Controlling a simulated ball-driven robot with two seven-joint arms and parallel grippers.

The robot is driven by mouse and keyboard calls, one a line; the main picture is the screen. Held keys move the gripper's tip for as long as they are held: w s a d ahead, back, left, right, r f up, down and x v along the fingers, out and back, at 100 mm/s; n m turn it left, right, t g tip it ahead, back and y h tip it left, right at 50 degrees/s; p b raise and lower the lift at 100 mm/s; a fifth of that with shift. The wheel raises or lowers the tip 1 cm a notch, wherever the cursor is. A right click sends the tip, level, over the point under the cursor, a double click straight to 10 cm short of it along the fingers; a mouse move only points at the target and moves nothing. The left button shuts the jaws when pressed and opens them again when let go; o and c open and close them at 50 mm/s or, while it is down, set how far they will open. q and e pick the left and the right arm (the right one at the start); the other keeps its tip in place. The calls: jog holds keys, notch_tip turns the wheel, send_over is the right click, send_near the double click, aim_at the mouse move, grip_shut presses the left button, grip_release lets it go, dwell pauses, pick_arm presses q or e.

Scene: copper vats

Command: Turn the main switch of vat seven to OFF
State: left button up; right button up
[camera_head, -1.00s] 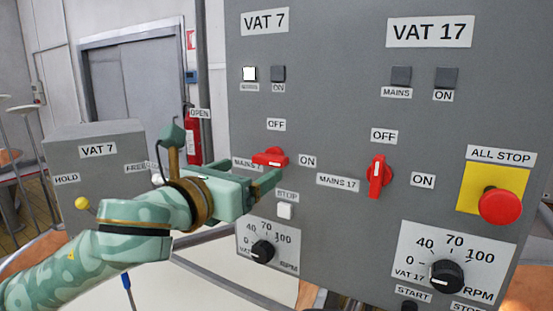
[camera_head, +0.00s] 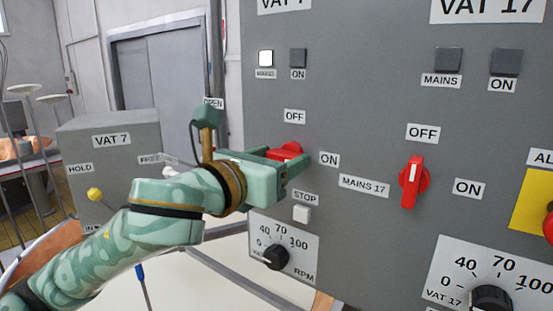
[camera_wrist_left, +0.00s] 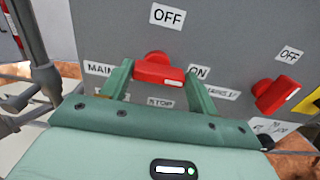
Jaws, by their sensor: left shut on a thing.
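The red main switch of vat seven (camera_head: 287,150) is on the grey panel below its OFF label (camera_head: 294,116) and left of its ON label (camera_head: 329,159). My left gripper (camera_head: 288,167) is at this switch and partly covers it in the head view. In the left wrist view the red switch (camera_wrist_left: 157,69) lies between the two green fingers, its handle level and its white mark at the ON side. The left gripper is shut on it. My right gripper is not in view.
The red MAINS 17 switch (camera_head: 412,181) stands upright to the right on the same panel. A white STOP button (camera_head: 302,213) and a black RPM knob (camera_head: 276,257) sit below. A grey VAT 7 box (camera_head: 112,160) with a yellow-ended lever stands left.

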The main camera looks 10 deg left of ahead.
pick_arm(q)
jog(key=shift+r+n+p, duration=0.1)
jog(key=shift+n+p, duration=0.6)
jog(key=shift+p, duration=0.25)
jog(key=n+p, duration=0.6)
jog(key=p, duration=0.1)
jog(key=shift+w+a+n, duration=0.1)
jog(key=shift+a+n, duration=0.05)
jog(key=shift+n, duration=0.25)
jog(key=n+p, duration=0.2)
jog(key=shift+n, duration=0.4)
jog(key=n+p, duration=0.1)
jog(key=n, duration=0.1)
jog(key=shift+a+n, duration=0.1)
jog(key=shift+n, duration=0.2)
jog(key=shift+w+a+f+n, duration=0.1)
jog(key=shift+n, duration=0.9)
jog(key=shift+f+n, duration=0.1)
jog(key=shift+n, duration=1.2)
jog(key=o, duration=0.8)
jog(key=shift+o, duration=0.9)
jog(key=shift+w, duration=0.15)
